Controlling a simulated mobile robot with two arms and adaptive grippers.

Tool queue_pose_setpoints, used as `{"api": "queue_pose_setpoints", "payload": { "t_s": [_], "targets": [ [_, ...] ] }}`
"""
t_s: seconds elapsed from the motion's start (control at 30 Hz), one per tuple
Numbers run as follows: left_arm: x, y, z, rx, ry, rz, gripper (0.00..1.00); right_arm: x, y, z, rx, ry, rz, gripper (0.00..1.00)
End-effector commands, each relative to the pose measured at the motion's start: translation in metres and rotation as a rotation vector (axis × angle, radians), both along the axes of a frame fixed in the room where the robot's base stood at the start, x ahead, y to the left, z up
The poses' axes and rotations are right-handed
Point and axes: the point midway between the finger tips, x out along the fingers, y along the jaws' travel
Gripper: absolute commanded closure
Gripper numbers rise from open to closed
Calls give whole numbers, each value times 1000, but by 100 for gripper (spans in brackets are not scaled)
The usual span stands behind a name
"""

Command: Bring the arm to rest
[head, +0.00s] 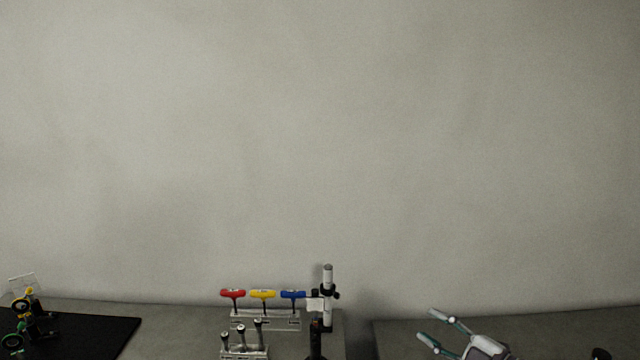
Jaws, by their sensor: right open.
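My right gripper (434,328) shows at the bottom right of the head view. Its two fingers are spread apart and point to the left, with nothing between them. It is in front of the right-hand grey bench top, to the right of the tool rack and the post. The lower part of the gripper and most of its arm are cut off by the bottom edge. My left gripper is not in view.
A rack (265,321) holds red, yellow and blue T-handle tools. A smaller holder (243,352) with dark-topped pins stands in front. A post with a clamp (328,285) stands beside them. A plain wall rises behind.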

Motion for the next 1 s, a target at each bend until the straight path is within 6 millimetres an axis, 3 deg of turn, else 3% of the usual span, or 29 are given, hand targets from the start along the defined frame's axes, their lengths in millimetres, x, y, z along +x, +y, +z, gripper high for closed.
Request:
{"api": "queue_pose_setpoints", "payload": {
  "t_s": [0.37, 0.67, 0.77, 1.0],
  "targets": [
    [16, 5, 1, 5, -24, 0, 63, -10, 24, -22, 94, 91, -136, 58],
    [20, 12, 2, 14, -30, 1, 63, -41, 39, -62, 206, 291, -363, 58],
    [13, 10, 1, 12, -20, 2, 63, -66, 42, -84, 252, 422, -478, 58],
    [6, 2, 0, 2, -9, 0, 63, -169, 31, -144, 305, 859, -792, 58]
  ]
}}
